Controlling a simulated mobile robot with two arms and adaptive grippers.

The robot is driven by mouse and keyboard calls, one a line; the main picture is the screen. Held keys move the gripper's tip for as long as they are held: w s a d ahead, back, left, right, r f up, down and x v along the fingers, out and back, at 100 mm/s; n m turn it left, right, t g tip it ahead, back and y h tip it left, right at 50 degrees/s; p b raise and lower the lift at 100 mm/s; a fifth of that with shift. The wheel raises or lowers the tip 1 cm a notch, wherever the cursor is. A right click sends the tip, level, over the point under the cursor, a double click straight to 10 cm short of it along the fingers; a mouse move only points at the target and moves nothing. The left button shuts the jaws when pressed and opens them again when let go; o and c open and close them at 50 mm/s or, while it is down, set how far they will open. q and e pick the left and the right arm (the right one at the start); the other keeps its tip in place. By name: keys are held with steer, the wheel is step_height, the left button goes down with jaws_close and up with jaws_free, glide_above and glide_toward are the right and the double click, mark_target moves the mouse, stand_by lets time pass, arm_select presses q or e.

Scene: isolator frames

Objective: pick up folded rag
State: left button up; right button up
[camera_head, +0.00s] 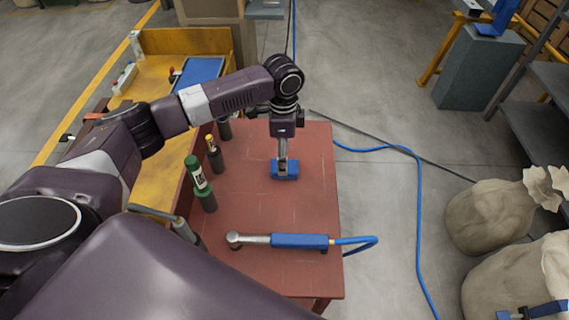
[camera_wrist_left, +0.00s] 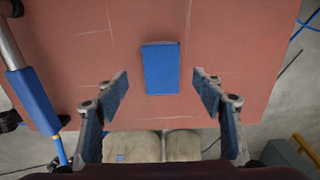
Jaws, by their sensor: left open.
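The folded rag (camera_wrist_left: 160,68) is a flat blue rectangle on the reddish table top, ahead of and centred between my left gripper's (camera_wrist_left: 160,92) open fingers in the left wrist view. The fingers have blue pads, stand wide apart on either side and do not touch the rag. In the head view my left gripper (camera_head: 284,152) points down over the table, with blue (camera_head: 285,171) at its tips; pads and rag are hard to separate there. Blue parts, which look like my right gripper (camera_head: 530,312), show cut off at the bottom right corner.
On the table (camera_head: 245,215), a blue-handled air tool (camera_head: 300,241) with a blue hose lies in front; green-topped (camera_head: 199,180) and yellow-topped (camera_head: 214,153) bottles stand at the left. A yellow bench (camera_head: 160,115) adjoins on the left. Sacks (camera_head: 490,215) stand on the floor at right.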

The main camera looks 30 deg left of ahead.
arm_select(q)
steer(key=shift+s+f, duration=0.1)
steer(key=shift+f, duration=0.4)
steer(key=f, duration=0.2)
steer(key=f+p, duration=0.1)
steer(key=shift+a+f, duration=0.25)
steer(key=shift+f, duration=0.55)
arm_select(e)
steer(key=shift+w+a+r, duration=0.2)
steer(key=shift+w+r, duration=0.5)
steer(key=shift+w, duration=0.2)
arm_select(q)
steer(key=shift+c, duration=1.4)
steer(key=c, duration=0.9)
steer(key=shift+o, duration=0.2)
arm_select(e)
steer(key=shift+s+a, duration=0.15)
steer(key=shift+s, duration=0.25)
arm_select(q)
steer(key=shift+r, duration=0.15)
